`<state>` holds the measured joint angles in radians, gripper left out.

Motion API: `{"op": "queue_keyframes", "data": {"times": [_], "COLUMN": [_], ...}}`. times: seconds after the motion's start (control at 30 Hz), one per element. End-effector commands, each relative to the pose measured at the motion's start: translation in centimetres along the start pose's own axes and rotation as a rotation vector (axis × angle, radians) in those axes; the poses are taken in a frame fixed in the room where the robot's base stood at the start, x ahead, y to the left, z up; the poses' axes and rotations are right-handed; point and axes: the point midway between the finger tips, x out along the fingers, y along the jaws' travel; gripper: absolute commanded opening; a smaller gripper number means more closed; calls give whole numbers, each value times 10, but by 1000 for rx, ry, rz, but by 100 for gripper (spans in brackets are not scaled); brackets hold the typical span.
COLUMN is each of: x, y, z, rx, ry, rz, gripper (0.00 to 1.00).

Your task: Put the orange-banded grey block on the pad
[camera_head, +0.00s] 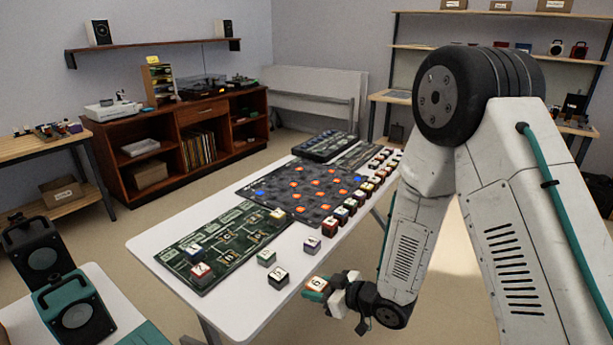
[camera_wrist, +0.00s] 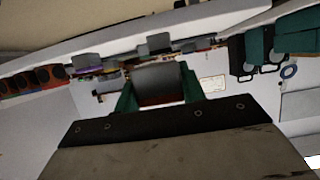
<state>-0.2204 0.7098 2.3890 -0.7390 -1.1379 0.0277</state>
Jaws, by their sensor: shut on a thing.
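My gripper (camera_head: 318,287) is at the front right edge of the white table, its teal fingers shut on a block (camera_head: 318,282) with a pale marked top. In the wrist view, my gripper (camera_wrist: 160,88) has a teal finger on either side of the grey block (camera_wrist: 159,80), which shows an orange-red band along its lower edge. The green board (camera_head: 215,285) lies on the near left of the table and has several outlined pads (camera_head: 229,236). I cannot tell which pad the task means.
A red-banded block (camera_head: 200,272) and a yellow-banded block (camera_head: 277,215) are on the board. Loose blocks (camera_head: 279,278), (camera_head: 266,257) and a purple-banded block (camera_head: 312,244) stand beside it. A dark mat (camera_head: 262,200) with orange and blue pieces lies behind. The white table (camera_head: 250,310) is bare in front.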

Motion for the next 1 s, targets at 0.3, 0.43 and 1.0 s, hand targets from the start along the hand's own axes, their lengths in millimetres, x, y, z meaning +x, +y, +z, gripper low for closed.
{"op": "queue_keyframes", "data": {"times": [0.3,0.43,1.0], "x": [-34,-71,-136], "y": [93,144,204], "z": [3,7,10], "rx": [157,251,365], "ry": [-27,-26,1], "rz": [390,602,856], "gripper": [16,16,16]}}
